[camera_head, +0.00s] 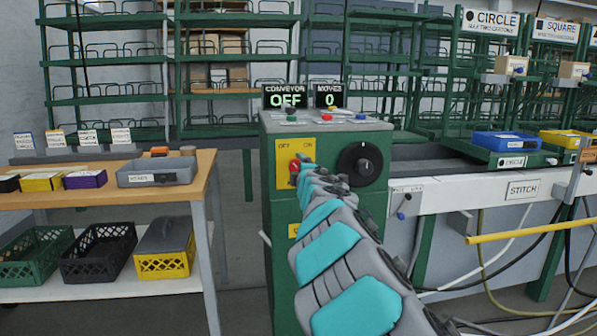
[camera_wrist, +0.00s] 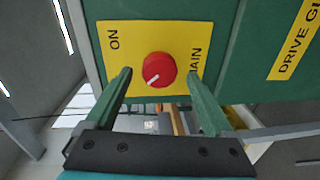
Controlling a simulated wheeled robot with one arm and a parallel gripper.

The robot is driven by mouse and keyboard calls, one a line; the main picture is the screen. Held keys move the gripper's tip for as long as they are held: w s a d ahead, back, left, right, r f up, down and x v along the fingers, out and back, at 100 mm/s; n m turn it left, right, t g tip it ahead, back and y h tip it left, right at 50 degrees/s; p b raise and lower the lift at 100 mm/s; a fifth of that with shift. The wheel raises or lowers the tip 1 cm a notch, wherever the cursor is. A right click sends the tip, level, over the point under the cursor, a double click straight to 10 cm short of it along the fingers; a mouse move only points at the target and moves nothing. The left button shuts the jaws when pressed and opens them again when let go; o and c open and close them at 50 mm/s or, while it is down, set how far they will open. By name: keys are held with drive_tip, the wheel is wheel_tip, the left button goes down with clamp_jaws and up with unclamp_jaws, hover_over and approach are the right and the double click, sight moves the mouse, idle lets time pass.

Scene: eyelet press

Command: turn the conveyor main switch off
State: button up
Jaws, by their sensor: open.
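The main switch is a red round knob (camera_wrist: 158,70) on a yellow plate (camera_wrist: 112,40) on the front of a green cabinet. In the wrist view its white mark points to the lower left; ON and part of MAIN are readable. The head view shows the knob (camera_head: 294,166) under the OFF and ON lettering, partly hidden by my arm. My gripper (camera_wrist: 158,76) is open, its fingers on either side of the knob, with visible gaps. The conveyor display (camera_head: 285,97) on the cabinet top reads OFF.
A black dial (camera_head: 360,164) sits right of the yellow plate. A MOVES display (camera_head: 328,96) reads 0. A wooden table (camera_head: 90,200) with boxes stands left, crates below. A conveyor with blue tray (camera_head: 505,141) and a yellow bar (camera_head: 530,231) lie right.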

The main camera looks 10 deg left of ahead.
drive_tip(key=v, duration=0.6)
drive_tip(key=shift+s+b, duration=0.35)
drive_tip(key=shift+s, duration=0.05)
drive_tip(key=shift+d, duration=0.1)
